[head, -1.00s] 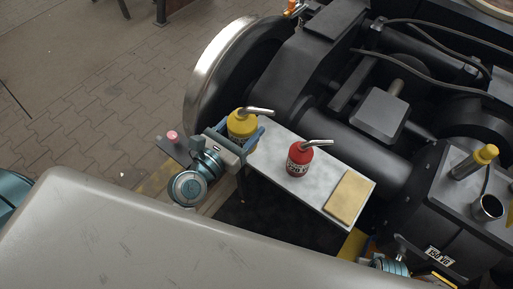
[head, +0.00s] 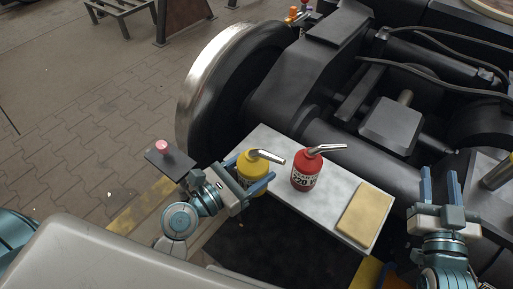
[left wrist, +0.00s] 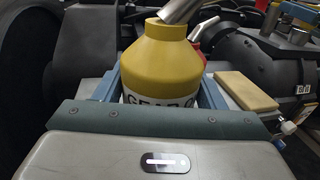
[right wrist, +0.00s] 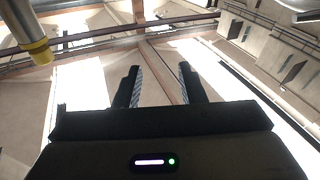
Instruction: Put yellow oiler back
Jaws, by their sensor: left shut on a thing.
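The yellow oiler (head: 250,166), a bottle with a bent metal spout, is at the front left edge of a light grey shelf. My left gripper (head: 250,187) is shut on it, with its blue fingers on either side. In the left wrist view the oiler (left wrist: 172,62) stands upright between the fingers, with part of its "GEAR" label hidden by the gripper. I cannot tell whether its base touches the shelf. My right gripper (head: 440,185) is open and empty at the right, its fingers pointing up; the right wrist view also shows them apart (right wrist: 160,85).
A red oiler (head: 306,174) stands on the shelf (head: 330,205), right of the yellow one. A tan block (head: 365,213) lies at the shelf's right end. A large wheel (head: 215,85) and dark bogie parts lie behind. A grey surface (head: 110,255) fills the lower left.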

